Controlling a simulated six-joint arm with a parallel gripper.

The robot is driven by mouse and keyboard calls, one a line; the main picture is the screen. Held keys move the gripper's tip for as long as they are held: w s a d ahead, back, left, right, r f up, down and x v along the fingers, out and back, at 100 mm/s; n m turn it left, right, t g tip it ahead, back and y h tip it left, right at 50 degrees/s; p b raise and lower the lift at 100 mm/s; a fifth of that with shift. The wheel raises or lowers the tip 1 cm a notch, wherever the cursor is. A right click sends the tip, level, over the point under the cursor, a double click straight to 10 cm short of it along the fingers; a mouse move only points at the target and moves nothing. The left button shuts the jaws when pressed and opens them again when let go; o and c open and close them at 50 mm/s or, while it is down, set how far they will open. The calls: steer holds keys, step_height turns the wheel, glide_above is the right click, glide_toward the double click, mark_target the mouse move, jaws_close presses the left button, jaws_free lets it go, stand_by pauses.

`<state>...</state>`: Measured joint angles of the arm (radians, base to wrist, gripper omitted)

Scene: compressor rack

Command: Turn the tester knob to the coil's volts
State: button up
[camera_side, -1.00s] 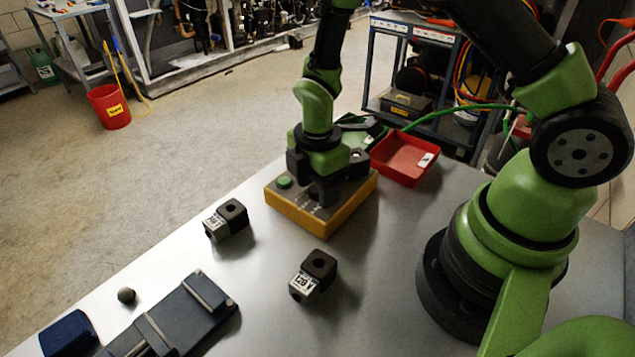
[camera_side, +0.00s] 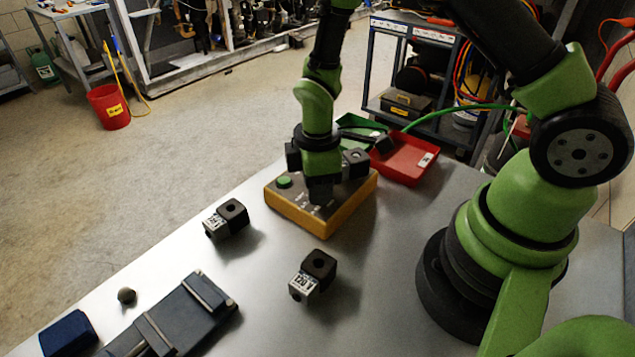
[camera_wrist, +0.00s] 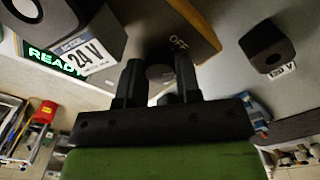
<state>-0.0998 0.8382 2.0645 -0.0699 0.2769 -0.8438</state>
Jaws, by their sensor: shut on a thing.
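The tester is a yellow-sided box with a grey top (camera_side: 345,215) on the metal bench, with a green button (camera_side: 284,182) at its left corner. My gripper (camera_side: 320,196) points down over its top. In the wrist view my gripper (camera_wrist: 158,82) has its fingers on either side of the dark tester knob (camera_wrist: 160,72) and is shut on it. An OFF mark shows near the knob; the other dial marks and the pointer are hidden or too dark.
Two black coils stand on the bench: one at left (camera_side: 228,217), one labelled 120 V (camera_side: 315,272) in front. A red tray (camera_side: 405,160) and a green tray (camera_side: 360,124) lie behind the tester. A dark fixture (camera_side: 180,315) is at front left.

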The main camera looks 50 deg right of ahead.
steer(key=shift+m, duration=0.3)
steer(key=o, duration=0.9)
step_height(320, 180, up, 9)
steer(key=shift+r, duration=0.5)
